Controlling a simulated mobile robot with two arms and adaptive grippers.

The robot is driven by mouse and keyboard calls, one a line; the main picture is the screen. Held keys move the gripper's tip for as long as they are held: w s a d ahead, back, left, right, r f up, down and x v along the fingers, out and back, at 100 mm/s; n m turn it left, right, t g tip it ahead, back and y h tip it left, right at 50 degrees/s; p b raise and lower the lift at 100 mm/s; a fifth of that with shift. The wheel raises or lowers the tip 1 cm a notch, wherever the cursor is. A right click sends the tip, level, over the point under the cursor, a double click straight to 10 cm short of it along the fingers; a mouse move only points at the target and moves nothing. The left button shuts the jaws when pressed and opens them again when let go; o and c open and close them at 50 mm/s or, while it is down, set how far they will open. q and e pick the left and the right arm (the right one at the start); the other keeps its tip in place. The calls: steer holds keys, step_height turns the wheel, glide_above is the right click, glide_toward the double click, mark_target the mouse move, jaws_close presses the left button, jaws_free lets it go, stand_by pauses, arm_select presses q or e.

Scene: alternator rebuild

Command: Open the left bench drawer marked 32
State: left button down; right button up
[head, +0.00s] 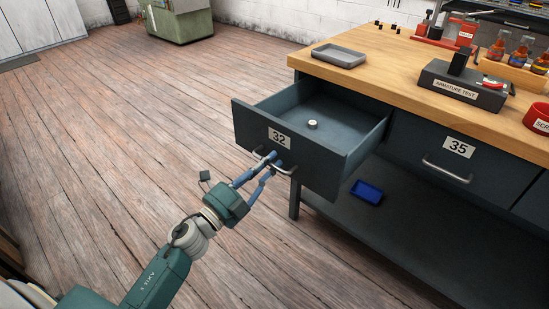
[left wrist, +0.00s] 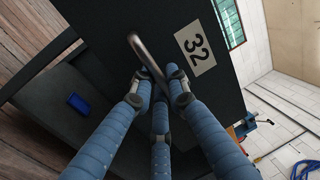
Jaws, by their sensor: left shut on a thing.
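The left bench drawer marked 32 (head: 311,168) is pulled well out of the bench in the head view. A small round metal piece (head: 312,124) lies on its floor. My left gripper (head: 268,166) is shut on the drawer's bar handle (head: 283,169), below the number plate. In the left wrist view the blue fingers of my left gripper (left wrist: 160,82) close around the handle (left wrist: 147,58), beside the 32 label (left wrist: 195,47). The fingers hide part of the handle. My right gripper is not in view.
The shut drawer marked 35 (head: 440,155) is to the right. A blue tray (head: 367,191) lies on the lower shelf. The wooden benchtop (head: 400,75) holds a grey tray (head: 338,55), an armature test block (head: 463,88) and bottles. The floor to the left is clear.

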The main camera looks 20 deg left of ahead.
arm_select(q)
steer(key=shift+s+a, duration=0.2)
steer(key=shift+s, duration=0.35)
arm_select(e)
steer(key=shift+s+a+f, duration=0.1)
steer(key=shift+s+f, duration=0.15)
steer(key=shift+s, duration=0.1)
arm_select(q)
steer(key=c, duration=1.7)
jaws_free()
steer(key=shift+c, duration=0.2)
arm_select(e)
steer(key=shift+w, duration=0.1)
arm_select(q)
steer(key=v, duration=1.2)
